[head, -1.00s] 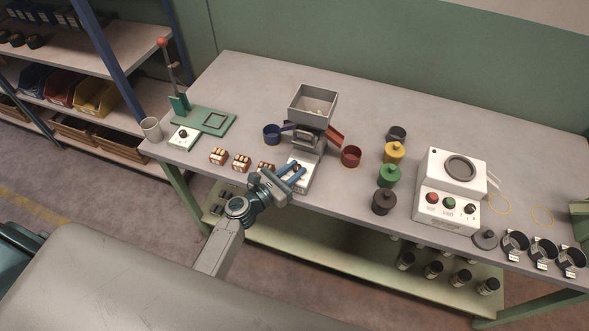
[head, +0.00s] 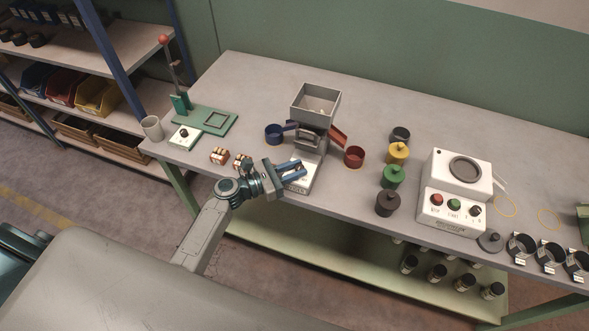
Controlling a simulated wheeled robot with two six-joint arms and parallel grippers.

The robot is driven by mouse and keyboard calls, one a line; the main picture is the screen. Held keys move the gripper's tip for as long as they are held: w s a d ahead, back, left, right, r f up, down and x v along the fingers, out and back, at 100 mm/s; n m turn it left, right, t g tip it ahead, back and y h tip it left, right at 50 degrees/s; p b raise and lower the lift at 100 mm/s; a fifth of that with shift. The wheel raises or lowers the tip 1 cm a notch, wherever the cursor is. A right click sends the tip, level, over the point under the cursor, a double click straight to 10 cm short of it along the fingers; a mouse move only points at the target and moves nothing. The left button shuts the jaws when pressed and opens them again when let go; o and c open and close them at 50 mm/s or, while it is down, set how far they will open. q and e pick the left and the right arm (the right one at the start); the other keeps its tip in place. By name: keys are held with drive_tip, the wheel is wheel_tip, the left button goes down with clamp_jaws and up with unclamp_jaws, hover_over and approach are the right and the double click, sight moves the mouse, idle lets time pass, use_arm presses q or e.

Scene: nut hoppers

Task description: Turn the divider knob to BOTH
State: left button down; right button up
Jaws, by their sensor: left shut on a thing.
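The hopper (head: 318,101) stands at the middle of the table with a blue chute to the left and a red chute to the right. Its white control panel (head: 302,186) with the divider knob lies in front. My left gripper (head: 296,171) reaches over this panel from the left, its blue fingers shut on the divider knob. The fingers hide the knob, so its pointing direction and the markings around it cannot be read. My right gripper is not in view.
A blue cup (head: 274,134) stands under the left chute and a red cup (head: 354,157) by the right one. Small boxes (head: 219,155) sit left of my gripper. Colored weights (head: 393,177) and a white machine (head: 455,200) stand to the right.

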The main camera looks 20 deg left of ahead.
use_arm(q)
drive_tip(key=c, duration=1.2)
unclamp_jaws()
drive_tip(key=b+v, duration=0.4)
drive_tip(key=v, duration=0.6)
drive_tip(key=shift+s+a, duration=0.3)
